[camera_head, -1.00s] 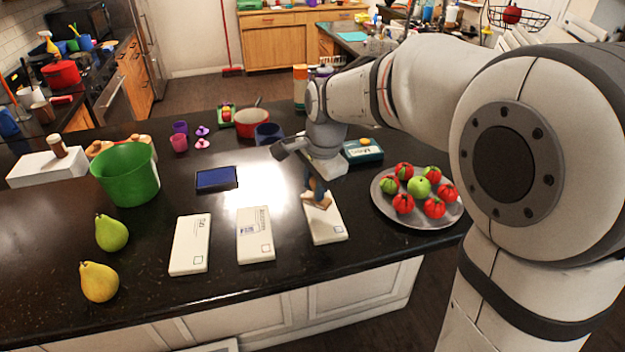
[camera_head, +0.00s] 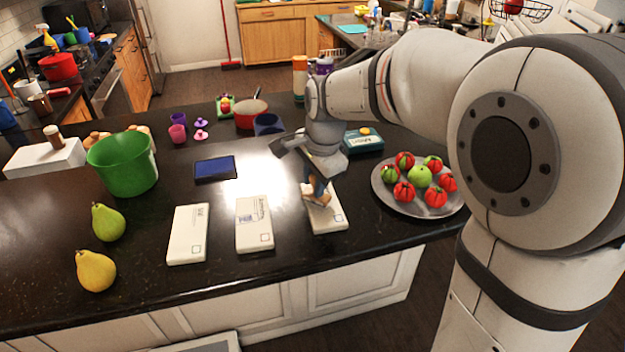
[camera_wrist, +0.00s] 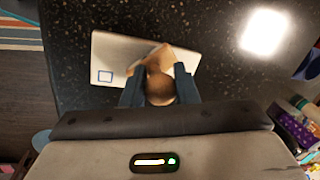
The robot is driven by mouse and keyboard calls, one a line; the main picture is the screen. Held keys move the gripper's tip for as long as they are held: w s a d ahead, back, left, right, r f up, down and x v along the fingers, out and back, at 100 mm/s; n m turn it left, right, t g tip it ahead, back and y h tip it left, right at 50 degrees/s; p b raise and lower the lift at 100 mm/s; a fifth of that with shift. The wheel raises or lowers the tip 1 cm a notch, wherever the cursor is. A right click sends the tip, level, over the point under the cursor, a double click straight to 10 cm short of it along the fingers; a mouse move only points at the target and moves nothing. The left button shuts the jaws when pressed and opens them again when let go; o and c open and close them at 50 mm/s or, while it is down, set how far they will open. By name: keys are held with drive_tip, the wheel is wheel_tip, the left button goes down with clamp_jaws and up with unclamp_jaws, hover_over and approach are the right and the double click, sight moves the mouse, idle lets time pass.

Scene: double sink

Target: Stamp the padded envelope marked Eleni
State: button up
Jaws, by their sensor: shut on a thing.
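My gripper (camera_head: 318,190) is shut on a stamp with a rounded wooden handle and wooden base (camera_wrist: 160,86). The stamp is over the right white envelope (camera_head: 329,218); I cannot tell whether it touches. In the wrist view this envelope (camera_wrist: 112,50) has a small printed square near one corner, clear of the stamp; its name is hidden. A middle envelope (camera_head: 254,232) and a left envelope (camera_head: 187,240) lie beside it, each with a corner square and writing too small to read surely. A dark blue ink pad (camera_head: 215,169) lies behind them.
A plate (camera_head: 385,198) of tomato-like red and green fruit is right of the envelopes. A teal box (camera_head: 364,140) is behind my gripper. A green bucket (camera_head: 124,170) and two pears (camera_head: 107,222) stand at left.

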drive_tip(key=shift+s+f+b, duration=0.1)
drive_tip(key=shift+f+b, duration=0.3)
drive_tip(key=shift+f, duration=0.2)
idle(1.1)
drive_tip(key=shift+w+a+p+v, duration=0.2)
drive_tip(key=shift+p+v, duration=0.65)
drive_tip(key=shift+v, duration=0.3)
drive_tip(key=shift+w+a+p+v, duration=0.1)
drive_tip(key=shift+w+p+v, duration=0.1)
drive_tip(key=shift+p+v, duration=0.85)
drive_tip(key=shift+w+a+p+v, duration=0.2)
drive_tip(key=shift+p+v, duration=0.5)
drive_tip(key=shift+v, duration=0.6)
drive_tip(key=shift+d+r, duration=0.1)
drive_tip(key=shift+r, duration=0.05)
